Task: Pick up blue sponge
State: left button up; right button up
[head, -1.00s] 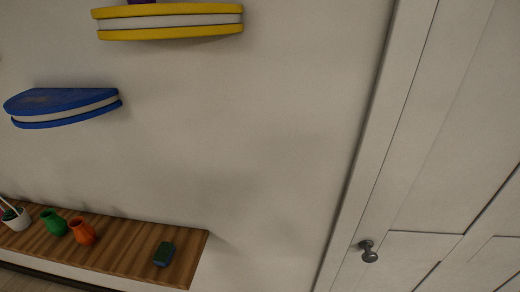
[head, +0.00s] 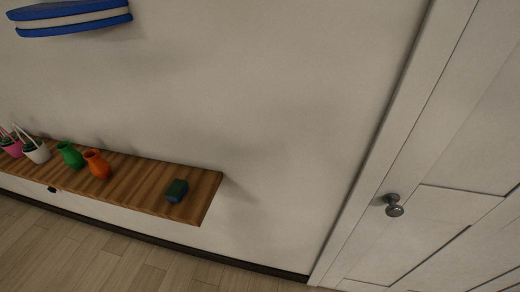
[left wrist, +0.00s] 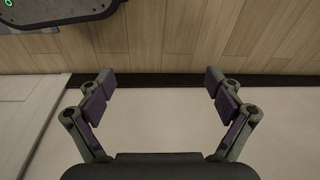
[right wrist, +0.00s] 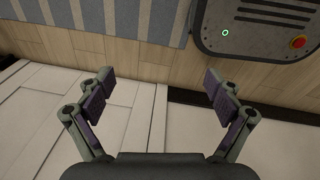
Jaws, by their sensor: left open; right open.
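A small dark blue sponge (head: 177,190) with a greenish side lies near the right end of a wooden wall shelf (head: 148,193) in the head view. Neither gripper shows in the head view. My left gripper (left wrist: 160,84) is open and empty in the left wrist view, with floor and pale wall beyond it. My right gripper (right wrist: 160,84) is open and empty in the right wrist view, with floor, wall and door beyond it. The sponge shows in neither wrist view.
An orange vase (head: 97,164), a green vase (head: 70,155) and a white pot (head: 36,151) stand left of the sponge. A blue shelf (head: 72,17) hangs above. A white door with a knob (head: 393,206) is at right. The floor (head: 90,255) below the shelf is clear.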

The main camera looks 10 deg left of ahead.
pick_arm(q)
jog(key=s+f+b, duration=0.1)
jog(key=s+f, duration=0.6)
jog(key=s, duration=0.2)
